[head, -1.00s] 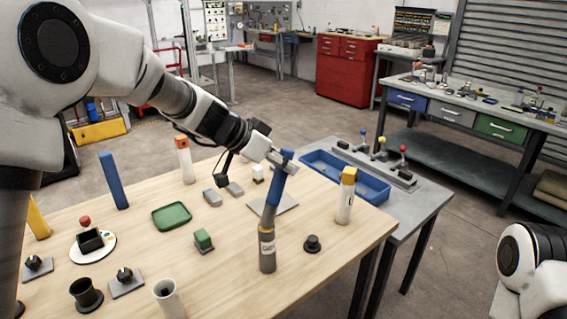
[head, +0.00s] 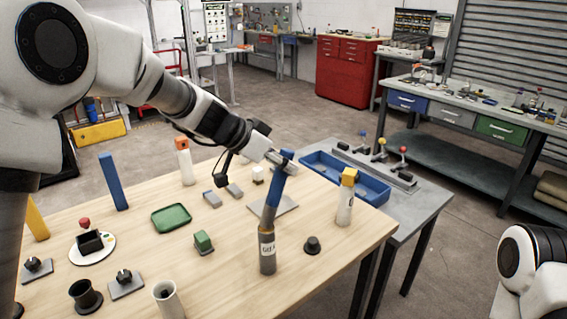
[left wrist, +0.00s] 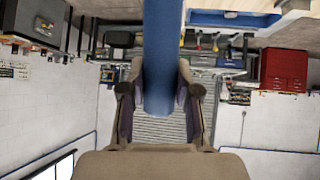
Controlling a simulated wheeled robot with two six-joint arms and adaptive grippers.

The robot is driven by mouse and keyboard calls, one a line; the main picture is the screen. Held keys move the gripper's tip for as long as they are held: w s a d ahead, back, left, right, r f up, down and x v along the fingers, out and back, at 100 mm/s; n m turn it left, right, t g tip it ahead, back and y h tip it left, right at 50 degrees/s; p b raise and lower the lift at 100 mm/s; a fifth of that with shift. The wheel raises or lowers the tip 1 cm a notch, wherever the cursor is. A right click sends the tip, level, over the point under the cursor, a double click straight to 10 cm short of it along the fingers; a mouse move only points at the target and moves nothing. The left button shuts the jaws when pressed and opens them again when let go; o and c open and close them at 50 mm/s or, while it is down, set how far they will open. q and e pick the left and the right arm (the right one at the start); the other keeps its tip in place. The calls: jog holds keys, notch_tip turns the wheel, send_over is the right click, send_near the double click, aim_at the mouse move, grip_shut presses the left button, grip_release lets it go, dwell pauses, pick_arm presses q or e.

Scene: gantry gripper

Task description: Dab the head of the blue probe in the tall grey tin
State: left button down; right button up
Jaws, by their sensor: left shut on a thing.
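My left gripper (head: 280,163) is shut on the blue probe (head: 273,190), near its upper end. The probe hangs slightly tilted, and its grey lower part (head: 267,219) points down at the tall grey tin (head: 267,255). The tin stands upright on the table with a pale label on its side. The probe's lower end meets the tin's mouth in the head view; its head is hidden, and how deep it sits cannot be told. In the left wrist view the blue probe (left wrist: 162,60) lies between both fingers. My right gripper is not in view.
On the wooden table (head: 215,285), a dark knob (head: 312,245) stands right of the tin and a green block (head: 203,240) left of it. A white bottle with a yellow top (head: 346,200) stands farther right. A blue tray (head: 345,178) lies beyond.

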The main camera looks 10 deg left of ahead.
pick_arm(q)
jog(key=shift+r+p, duration=1.35)
jog(key=shift+r, duration=2.05)
jog(key=shift+f, duration=0.1)
notch_tip(320, 180, down, 7)
jog(key=b, duration=0.3)
jog(key=shift+w, duration=0.1)
jog(key=shift+s, duration=0.2)
jog(key=shift+w, duration=0.1)
